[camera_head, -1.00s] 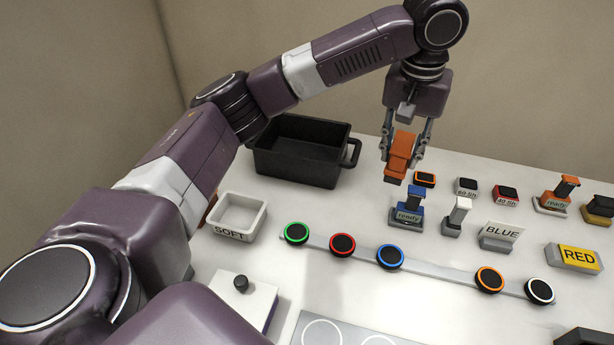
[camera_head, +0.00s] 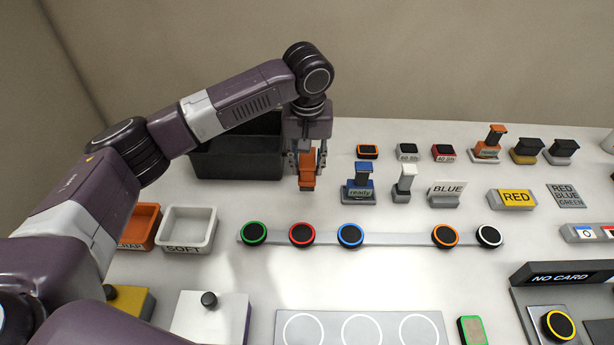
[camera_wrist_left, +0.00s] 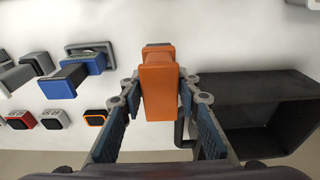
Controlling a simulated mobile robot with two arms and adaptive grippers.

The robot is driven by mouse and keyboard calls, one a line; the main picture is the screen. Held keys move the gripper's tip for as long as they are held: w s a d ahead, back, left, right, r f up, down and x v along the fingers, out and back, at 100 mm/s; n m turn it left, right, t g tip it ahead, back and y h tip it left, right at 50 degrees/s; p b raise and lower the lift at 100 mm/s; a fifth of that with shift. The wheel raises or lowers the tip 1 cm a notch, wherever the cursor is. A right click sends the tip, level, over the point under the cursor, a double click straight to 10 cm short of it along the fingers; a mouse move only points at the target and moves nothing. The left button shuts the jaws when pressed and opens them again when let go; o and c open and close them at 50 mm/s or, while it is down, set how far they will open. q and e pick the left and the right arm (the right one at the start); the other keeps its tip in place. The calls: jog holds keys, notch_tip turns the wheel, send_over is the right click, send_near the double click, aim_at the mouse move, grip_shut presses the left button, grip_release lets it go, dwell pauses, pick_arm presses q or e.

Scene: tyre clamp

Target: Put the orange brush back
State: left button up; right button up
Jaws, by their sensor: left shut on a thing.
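The orange brush (camera_head: 307,172) is held in my left gripper (camera_head: 306,163), between the black bin and the blue piece. In the left wrist view the brush (camera_wrist_left: 158,92) stands between the two blue-padded fingers (camera_wrist_left: 160,100) and hides part of the table. Whether its lower end touches the table I cannot tell. Another orange-handled piece (camera_head: 494,136) stands on a base at the back right, with a label that seems to read "ready". My right gripper is not in view.
The black bin (camera_head: 210,164) stands left of my gripper. A blue piece labelled "ready" (camera_head: 362,178) and a white piece (camera_head: 405,177) stand to its right. A rail (camera_head: 398,239) with several ringed discs lies in front.

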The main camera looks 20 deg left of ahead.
aim_at(308, 181)
pick_arm(q)
jog(key=shift+d+f, duration=0.1)
jog(key=shift+f, duration=0.55)
notch_tip(308, 181, down, 4)
jog(key=shift+p, duration=0.35)
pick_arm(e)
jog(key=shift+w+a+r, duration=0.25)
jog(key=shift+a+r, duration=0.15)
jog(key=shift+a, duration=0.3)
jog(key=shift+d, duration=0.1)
pick_arm(q)
jog(key=shift+f, duration=0.1)
jog(key=o, duration=1)
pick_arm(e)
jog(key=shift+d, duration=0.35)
